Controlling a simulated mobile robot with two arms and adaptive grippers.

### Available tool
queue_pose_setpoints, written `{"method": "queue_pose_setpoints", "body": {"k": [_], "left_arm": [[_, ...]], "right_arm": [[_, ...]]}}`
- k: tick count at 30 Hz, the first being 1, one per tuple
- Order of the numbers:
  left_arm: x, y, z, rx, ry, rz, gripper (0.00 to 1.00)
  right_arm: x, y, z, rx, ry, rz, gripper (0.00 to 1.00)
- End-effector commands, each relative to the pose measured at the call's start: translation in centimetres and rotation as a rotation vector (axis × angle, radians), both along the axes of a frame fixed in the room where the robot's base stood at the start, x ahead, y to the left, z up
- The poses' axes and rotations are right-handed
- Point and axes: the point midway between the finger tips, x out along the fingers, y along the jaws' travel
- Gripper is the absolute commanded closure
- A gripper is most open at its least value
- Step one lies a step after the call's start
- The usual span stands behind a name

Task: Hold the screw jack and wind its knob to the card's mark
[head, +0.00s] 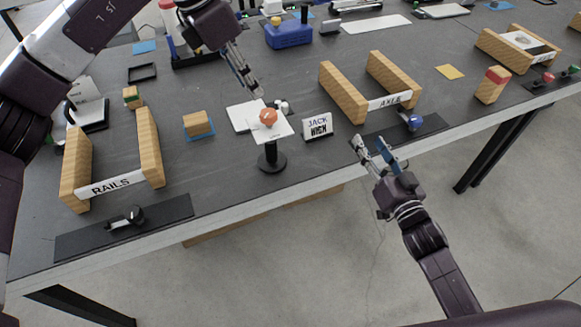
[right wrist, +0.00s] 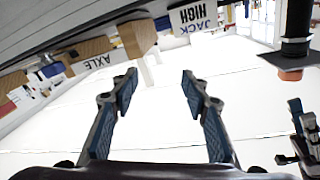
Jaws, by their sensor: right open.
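The screw jack (head: 271,160) stands upright near the table's front edge, with a black round base and post, a white square plate on top and an orange knob (head: 268,117) above it. In the right wrist view, which is upside down, the jack (right wrist: 297,25) and orange knob (right wrist: 290,75) show at the right edge. The card (head: 317,125) reading "JACK HIGH" stands just right of the jack. My left gripper (head: 254,88) hangs behind and above the knob, apart from it; its finger gap is unclear. My right gripper (head: 375,147) is open and empty, right of the jack, near the table edge.
The "RAILS" wooden blocks (head: 75,170) stand left and the "AXLE" blocks (head: 343,92) right. A dark strip with a blue knob (head: 415,122) lies near my right gripper. Another dark strip (head: 75,244) lies front left. A white pad (head: 242,116) lies behind the jack.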

Motion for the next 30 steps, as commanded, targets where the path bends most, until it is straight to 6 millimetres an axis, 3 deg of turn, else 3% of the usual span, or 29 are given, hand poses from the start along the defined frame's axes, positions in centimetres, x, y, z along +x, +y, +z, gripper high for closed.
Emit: {"method": "queue_pose_setpoints", "body": {"k": [1, 9, 15, 23, 30], "left_arm": [[0.0, 0.0, 0.0, 0.000, 0.000, 0.000, 0.71], [0.0, 0.0, 0.0, 0.000, 0.000, 0.000, 0.71], [0.0, 0.0, 0.0, 0.000, 0.000, 0.000, 0.71], [0.0, 0.0, 0.0, 0.000, 0.000, 0.000, 0.71], [0.0, 0.0, 0.0, 0.000, 0.000, 0.000, 0.71]], "right_arm": [[0.1, 2.3, 0.4, -0.022, -0.021, 0.041, 0.58], [-0.7, 12.5, -1.1, -0.182, -0.080, 0.234, 0.58], [-2.0, 18.0, -2.4, -0.277, -0.112, 0.348, 0.58], [-2.3, 20.7, -3.0, -0.320, -0.127, 0.399, 0.58], [0.6, 22.5, -2.9, -0.320, -0.128, 0.398, 0.58]]}}
